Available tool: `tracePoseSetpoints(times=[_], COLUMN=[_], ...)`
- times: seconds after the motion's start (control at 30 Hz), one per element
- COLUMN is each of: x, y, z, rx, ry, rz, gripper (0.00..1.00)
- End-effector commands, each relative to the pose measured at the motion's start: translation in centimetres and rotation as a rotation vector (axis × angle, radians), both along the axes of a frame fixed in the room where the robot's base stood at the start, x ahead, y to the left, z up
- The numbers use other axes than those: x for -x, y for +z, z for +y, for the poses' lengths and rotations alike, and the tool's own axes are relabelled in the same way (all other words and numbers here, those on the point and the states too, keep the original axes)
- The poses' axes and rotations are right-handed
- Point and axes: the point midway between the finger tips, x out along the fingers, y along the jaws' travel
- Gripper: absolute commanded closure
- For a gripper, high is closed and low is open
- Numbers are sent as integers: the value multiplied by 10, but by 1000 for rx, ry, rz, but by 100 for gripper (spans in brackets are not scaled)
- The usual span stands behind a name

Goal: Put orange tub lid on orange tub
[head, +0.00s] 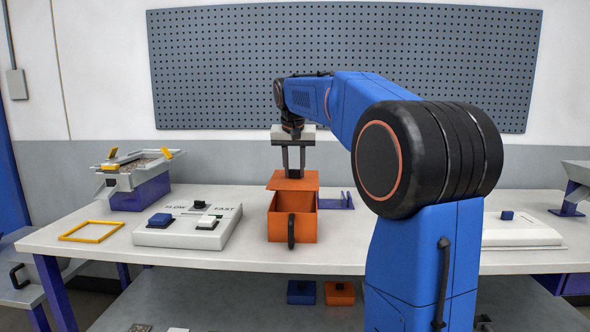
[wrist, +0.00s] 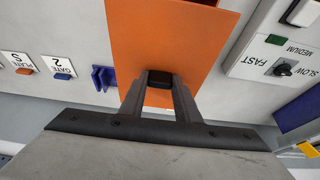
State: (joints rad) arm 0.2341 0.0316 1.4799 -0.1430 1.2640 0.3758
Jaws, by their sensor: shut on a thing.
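The orange tub (head: 292,228) stands open on the white table, with a dark handle on its near side. The orange tub lid (head: 291,183) is over the far part of the tub, and the near part of the tub's opening shows uncovered. I cannot tell whether the lid touches the rim. My gripper (head: 294,172) points down and is shut on the lid's dark knob. In the wrist view the fingers (wrist: 160,80) close on this knob, with the orange lid (wrist: 165,35) beyond them.
A panel with blue and white buttons (head: 188,229) lies left of the tub, with a yellow frame (head: 92,231) and a hopper machine (head: 138,182) further left. A small blue rack (head: 338,203) stands to the right. A pegboard (head: 340,50) hangs behind.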

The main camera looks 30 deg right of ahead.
Motion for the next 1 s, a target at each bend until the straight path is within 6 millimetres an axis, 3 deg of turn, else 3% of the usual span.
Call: tracePoseSetpoints(times=[0.27,1.0], x=[1,1], y=[-4,-39], z=[0,0], rx=[2,2], ry=[2,2], rz=[1,0], gripper=[95,95])
